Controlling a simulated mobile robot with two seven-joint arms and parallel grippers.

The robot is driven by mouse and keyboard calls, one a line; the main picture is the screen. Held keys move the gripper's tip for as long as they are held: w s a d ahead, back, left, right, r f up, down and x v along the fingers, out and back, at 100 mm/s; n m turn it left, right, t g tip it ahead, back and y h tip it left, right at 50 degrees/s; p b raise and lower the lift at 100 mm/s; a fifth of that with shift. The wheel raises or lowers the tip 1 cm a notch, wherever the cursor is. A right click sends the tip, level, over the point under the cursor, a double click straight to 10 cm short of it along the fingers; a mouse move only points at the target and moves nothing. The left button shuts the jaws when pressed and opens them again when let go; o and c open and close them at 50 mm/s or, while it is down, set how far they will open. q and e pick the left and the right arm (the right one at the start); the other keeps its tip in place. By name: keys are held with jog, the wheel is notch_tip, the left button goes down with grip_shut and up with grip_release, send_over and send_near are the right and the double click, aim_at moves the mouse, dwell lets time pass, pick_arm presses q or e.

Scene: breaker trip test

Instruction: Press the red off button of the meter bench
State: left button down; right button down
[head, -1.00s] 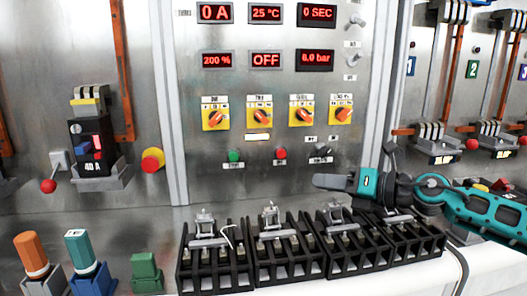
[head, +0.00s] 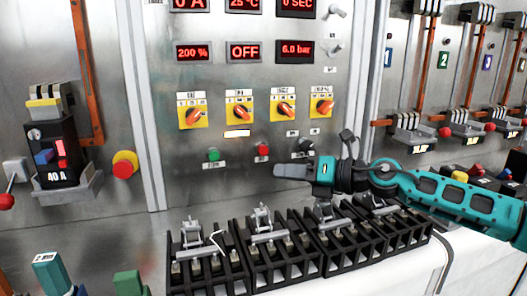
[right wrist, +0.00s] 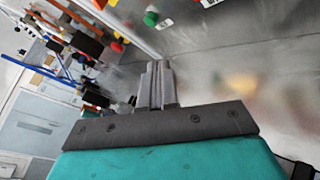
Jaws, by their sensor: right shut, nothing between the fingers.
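The red off button (head: 262,149) is a small round button low on the metal meter bench panel (head: 330,190), with a label under it. A green button (head: 213,155) sits to its left, and also shows near the top of the right wrist view (right wrist: 150,18). My right gripper (head: 279,171) is shut and empty, its fingers pointing left. In the head view its tip appears just below and right of the red button, which is uncovered; I see no contact. In the right wrist view the closed fingers (right wrist: 158,70) hold nothing. My left gripper is not in view.
A row of black terminal blocks (head: 240,278) stands below the buttons, under my right gripper. A black switch (head: 304,146) is right of the red button. Orange rotary knobs (head: 238,110) sit above. A red-and-yellow mushroom button (head: 124,165) is at left.

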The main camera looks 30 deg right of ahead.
aim_at(263, 150)
jog(key=shift+w+d+p, duration=0.3)
jog(key=shift+w+p, duration=0.1)
jog(key=shift+w, duration=1)
jog(key=shift+w+d+p, duration=0.35)
jog(key=shift+w+p, duration=0.05)
jog(key=shift+w, duration=1)
jog(key=shift+w+d+p, duration=0.3)
jog(key=shift+w+p, duration=0.1)
jog(key=shift+w, duration=1)
jog(key=shift+w+d, duration=0.1)
jog(key=shift+w, duration=0.3)
jog(key=shift+w+d, duration=0.15)
jog(key=shift+w, duration=0.35)
jog(key=shift+s, duration=0.15)
jog(key=shift+s+a, duration=0.2)
jog(key=shift+s, duration=0.55)
